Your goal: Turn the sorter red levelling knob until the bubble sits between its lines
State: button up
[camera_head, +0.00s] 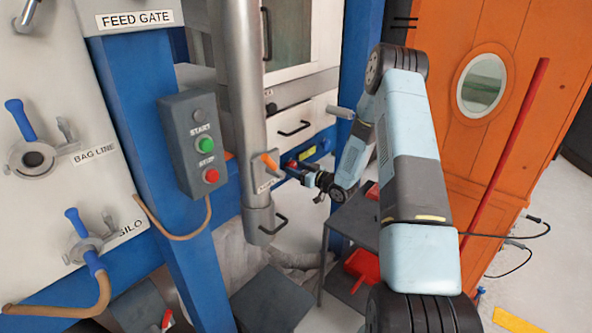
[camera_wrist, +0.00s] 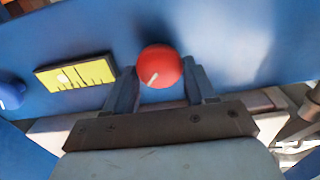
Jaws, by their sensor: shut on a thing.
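The red levelling knob (camera_wrist: 160,66) is round, with a pale mark on its lower left face, on a blue panel. My gripper (camera_wrist: 163,84) is shut on it, one finger on each side, in the wrist view. In the head view my gripper (camera_head: 294,170) reaches the blue panel behind the grey pipe. The yellow level (camera_wrist: 76,73) is left of the knob, with several dark lines. A pale spot that looks like the bubble (camera_wrist: 63,77) is left of the level's middle. I cannot tell exactly which lines bound it. The level shows small in the head view (camera_head: 308,153).
A blue knob (camera_wrist: 10,94) sits left of the level. A start/stop box (camera_head: 194,145) and an orange cabinet (camera_head: 520,120) flank the arm.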

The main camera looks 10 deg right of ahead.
jog(key=shift+c, duration=1.4)
jog(key=shift+a, duration=0.15)
jog(key=shift+n, duration=0.3)
jog(key=shift+s+a+f+n, duration=0.1)
jog(key=shift+n, duration=2.25)
jog(key=shift+s+a+f+n, duration=0.1)
jog(key=shift+f+n, duration=0.05)
jog(key=shift+n, duration=2.15)
jog(key=shift+s+a+f+n, duration=0.1)
jog(key=shift+n, duration=2.25)
jog(key=shift+d, duration=0.1)
